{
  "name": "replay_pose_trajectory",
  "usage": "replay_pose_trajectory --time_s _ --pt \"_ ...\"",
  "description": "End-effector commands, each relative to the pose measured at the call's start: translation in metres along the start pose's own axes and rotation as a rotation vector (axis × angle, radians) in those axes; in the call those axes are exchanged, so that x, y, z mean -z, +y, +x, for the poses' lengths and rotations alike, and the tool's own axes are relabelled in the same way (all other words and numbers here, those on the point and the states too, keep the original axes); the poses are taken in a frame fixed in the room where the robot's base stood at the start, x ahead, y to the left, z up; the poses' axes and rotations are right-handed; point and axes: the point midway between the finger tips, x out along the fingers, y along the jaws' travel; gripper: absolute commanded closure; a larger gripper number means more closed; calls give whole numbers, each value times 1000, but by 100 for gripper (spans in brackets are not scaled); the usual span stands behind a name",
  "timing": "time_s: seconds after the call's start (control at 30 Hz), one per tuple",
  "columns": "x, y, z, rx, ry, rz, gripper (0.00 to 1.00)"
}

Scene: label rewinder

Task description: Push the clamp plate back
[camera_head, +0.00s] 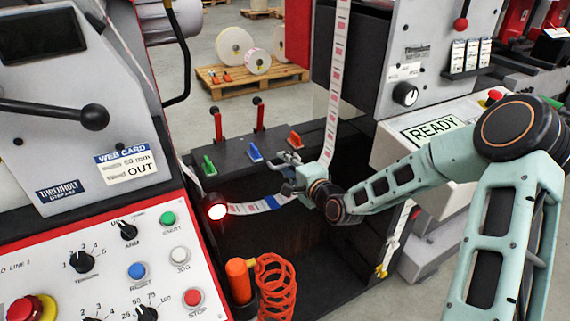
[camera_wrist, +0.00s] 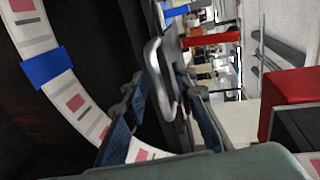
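My gripper (camera_head: 284,169) is over the dark splice table, beside the hanging label web (camera_head: 333,110). In the wrist view its two blue-padded fingers (camera_wrist: 163,115) stand apart. A bare grey metal loop (camera_wrist: 153,72) on a dark bar shows between and beyond them; contact cannot be told. I cannot tell for sure whether this loop belongs to the clamp plate. The clamp plate is not clearly distinguishable in the head view, where my gripper covers part of the table. The web curves below my gripper and carries a blue piece (camera_wrist: 42,68).
A lit red lamp (camera_head: 217,211) and an orange coiled hose (camera_head: 275,285) are at the front. Control panel (camera_head: 130,265) lies left, READY box (camera_head: 430,130) right.

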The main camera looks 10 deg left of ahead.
Motion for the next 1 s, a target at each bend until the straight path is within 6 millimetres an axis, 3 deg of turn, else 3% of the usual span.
replay_pose_trajectory --time_s 0.6,1.0 --pt "1 0 -105 0 2 -1 74" --pt "0 -1 -116 1 0 0 74"
